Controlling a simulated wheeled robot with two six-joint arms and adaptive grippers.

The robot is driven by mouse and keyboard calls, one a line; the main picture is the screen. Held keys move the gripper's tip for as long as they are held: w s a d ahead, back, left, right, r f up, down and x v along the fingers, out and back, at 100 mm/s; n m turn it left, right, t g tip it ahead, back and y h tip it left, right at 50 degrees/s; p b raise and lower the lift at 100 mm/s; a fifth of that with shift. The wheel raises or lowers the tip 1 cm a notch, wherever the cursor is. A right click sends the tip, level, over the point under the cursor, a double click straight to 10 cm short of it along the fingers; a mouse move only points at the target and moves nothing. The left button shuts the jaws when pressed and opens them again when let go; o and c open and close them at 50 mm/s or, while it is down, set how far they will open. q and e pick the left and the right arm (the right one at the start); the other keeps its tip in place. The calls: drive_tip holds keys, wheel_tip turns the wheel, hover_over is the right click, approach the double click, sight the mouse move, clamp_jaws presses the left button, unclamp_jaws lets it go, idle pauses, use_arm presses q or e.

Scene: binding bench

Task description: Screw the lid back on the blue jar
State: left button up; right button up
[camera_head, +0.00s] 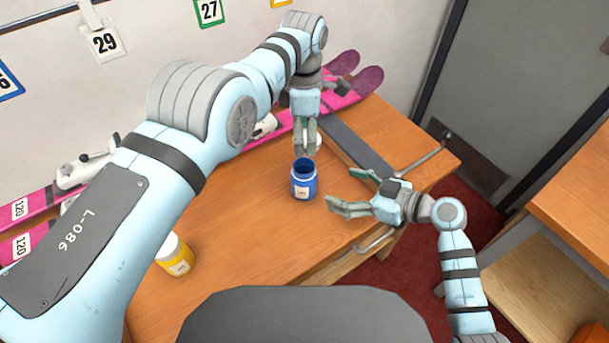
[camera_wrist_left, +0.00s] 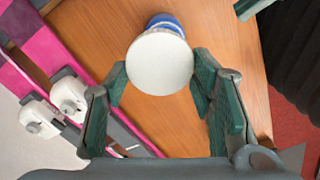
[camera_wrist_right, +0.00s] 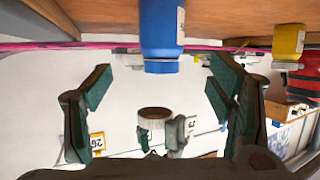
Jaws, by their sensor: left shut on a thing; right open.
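The blue jar (camera_head: 304,183) stands upright and open-topped on the wooden bench. It also shows in the right wrist view (camera_wrist_right: 160,35), which is upside down, and partly behind the lid in the left wrist view (camera_wrist_left: 168,22). My left gripper (camera_head: 307,152) is shut on the round white lid (camera_wrist_left: 160,64). In the right wrist view the lid (camera_wrist_right: 155,113) is apart from the jar, at a higher level than its mouth. My right gripper (camera_head: 350,190) is open and empty, its fingers pointing at the jar from the right.
A yellow jar with a white lid (camera_head: 175,256) stands at the front left of the bench (camera_head: 240,230). Pink skis (camera_head: 350,97) lie along the back by the wall. A dark flat bar (camera_head: 355,145) lies behind the right gripper. Bench surface left of the blue jar is clear.

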sight(314, 180)
use_arm(q)
drive_tip(key=shift+s+a+r, duration=0.1)
drive_tip(key=shift+s+r, duration=0.1)
drive_tip(key=shift+s, duration=0.4)
drive_tip(key=shift+s+a+r, duration=0.1)
drive_tip(key=shift+s, duration=0.15)
drive_tip(key=shift+w+a+f, duration=0.1)
drive_tip(key=shift+w+f, duration=0.4)
drive_tip(key=shift+w, duration=0.35)
use_arm(e)
drive_tip(key=x, duration=0.6)
drive_tip(key=shift+w, duration=0.15)
use_arm(q)
drive_tip(key=shift+s+r, duration=0.2)
drive_tip(key=shift+s, duration=0.25)
use_arm(e)
drive_tip(key=x, duration=0.5)
drive_tip(key=shift+s+a+r, duration=0.1)
drive_tip(key=shift+s+a, duration=0.1)
drive_tip(key=shift+s, duration=0.1)
use_arm(q)
drive_tip(key=shift+w+f, duration=0.1)
drive_tip(key=shift+w, duration=0.1)
use_arm(e)
drive_tip(key=shift+w+a+f, duration=0.3)
drive_tip(key=shift+w+a, duration=0.1)
drive_tip(key=shift+w, duration=0.05)
